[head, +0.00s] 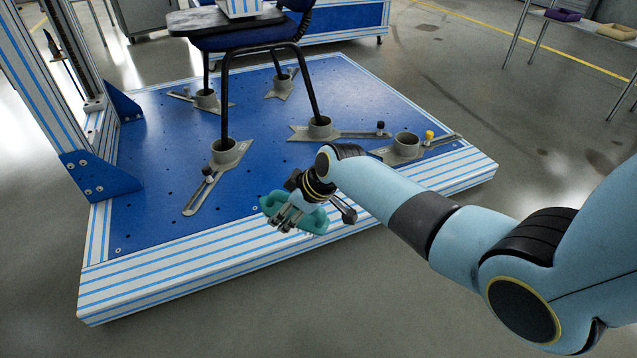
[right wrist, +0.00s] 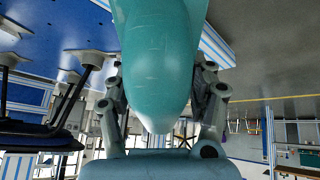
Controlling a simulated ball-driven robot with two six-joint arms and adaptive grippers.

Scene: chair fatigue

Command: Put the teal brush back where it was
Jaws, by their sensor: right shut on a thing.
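The teal brush (head: 316,221) is in my right gripper (head: 287,217), above the front edge of the blue platform in the head view. The gripper's fingers partly hide it there. In the right wrist view the brush (right wrist: 155,55) is large, with its rounded end between the two fingers, which are closed on its sides. I cannot tell whether the brush touches the platform. My left gripper is not in view.
The blue platform (head: 155,185) has a striped front edge and bears grey slotted clamps and cups (head: 404,147). A chair (head: 245,43) stands in several cups. At the top right, a purple thing (head: 562,15) and a beige thing (head: 617,32) lie on a stand. Floor before the platform is clear.

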